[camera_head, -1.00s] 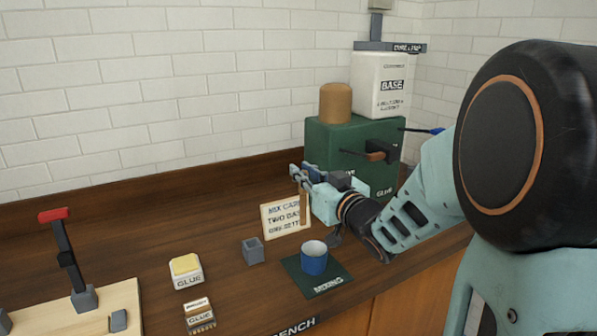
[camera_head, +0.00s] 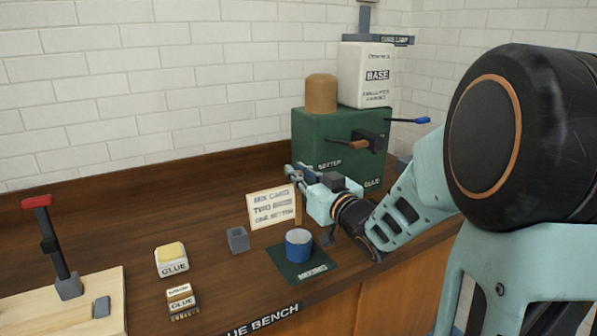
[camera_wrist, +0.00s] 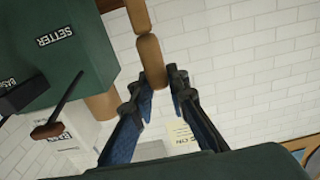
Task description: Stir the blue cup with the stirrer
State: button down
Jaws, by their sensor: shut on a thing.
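The blue cup (camera_head: 299,246) stands upright on a dark green mat (camera_head: 318,272) on the wooden bench. My gripper (camera_head: 293,174) is shut on the stirrer (camera_head: 298,208), a light brown wooden stick. The stirrer hangs down behind the cup in the head view, in front of the right edge of the sign. Its lower end looks close to the cup's far rim, but I cannot tell whether it is inside. In the wrist view the stirrer (camera_wrist: 150,62) lies between the fingertips of my gripper (camera_wrist: 160,88). The cup is not in the wrist view.
A lettered sign (camera_head: 270,209) stands behind the cup. A small grey holder (camera_head: 238,239) is to its left. Glue blocks (camera_head: 171,262) are further left. A green setter box (camera_head: 315,135) with protruding handles stands at the back, with a brown cylinder (camera_head: 321,95) and white container (camera_head: 362,74) on top.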

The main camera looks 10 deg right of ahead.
aim_at(299, 205)
jog(key=shift+f+b, duration=3.55)
jog(key=shift+f, duration=0.75)
jog(key=shift+a, duration=0.1)
